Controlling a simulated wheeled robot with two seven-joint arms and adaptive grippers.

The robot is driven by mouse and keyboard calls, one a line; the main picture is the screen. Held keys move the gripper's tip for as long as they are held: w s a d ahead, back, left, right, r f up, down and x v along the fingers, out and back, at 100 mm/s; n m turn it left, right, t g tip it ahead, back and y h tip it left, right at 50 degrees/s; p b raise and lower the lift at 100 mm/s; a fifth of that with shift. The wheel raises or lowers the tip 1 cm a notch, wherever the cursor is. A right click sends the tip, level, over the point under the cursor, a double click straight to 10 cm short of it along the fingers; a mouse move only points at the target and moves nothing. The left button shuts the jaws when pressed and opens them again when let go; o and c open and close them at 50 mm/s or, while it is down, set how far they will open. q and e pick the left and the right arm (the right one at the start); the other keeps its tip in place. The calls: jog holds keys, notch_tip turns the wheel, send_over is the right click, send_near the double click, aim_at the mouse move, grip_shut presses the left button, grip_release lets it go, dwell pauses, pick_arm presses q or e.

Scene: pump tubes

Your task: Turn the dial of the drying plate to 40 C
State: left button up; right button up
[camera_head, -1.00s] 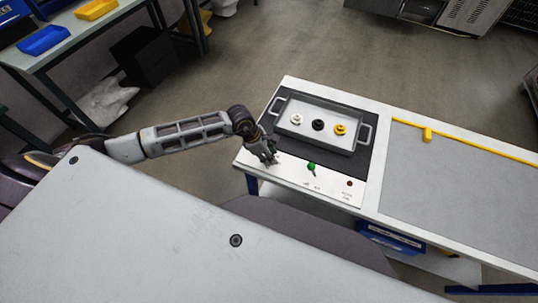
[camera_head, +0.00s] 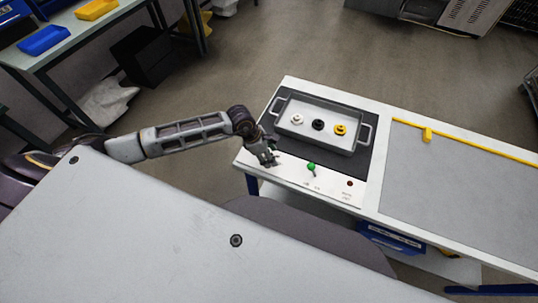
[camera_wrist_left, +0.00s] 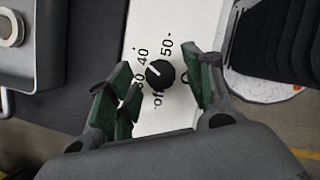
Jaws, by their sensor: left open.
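The drying plate (camera_head: 367,160) is a dark plate with a white front panel on the bench to the right. Its black dial (camera_wrist_left: 160,73) shows in the left wrist view, with printed marks off, 30, 40 and 50 around it. The dial's white line points to the upper left, towards the side of the 30 and 40 marks. My left gripper (camera_head: 270,162) is over the panel's left end and covers the dial in the head view. In the wrist view its open green-padded fingers (camera_wrist_left: 163,88) are on either side of the dial, and the 30 is partly hidden.
A grey handled tray (camera_head: 323,142) on the plate holds a white, a black and a yellow part. A green-topped knob (camera_head: 311,167) and a small red spot (camera_head: 349,183) are on the panel to the right. A light table (camera_head: 170,235) fills the foreground.

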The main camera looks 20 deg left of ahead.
pick_arm(q)
jog(key=v, duration=1.2)
dwell(0.3)
dwell(0.6)
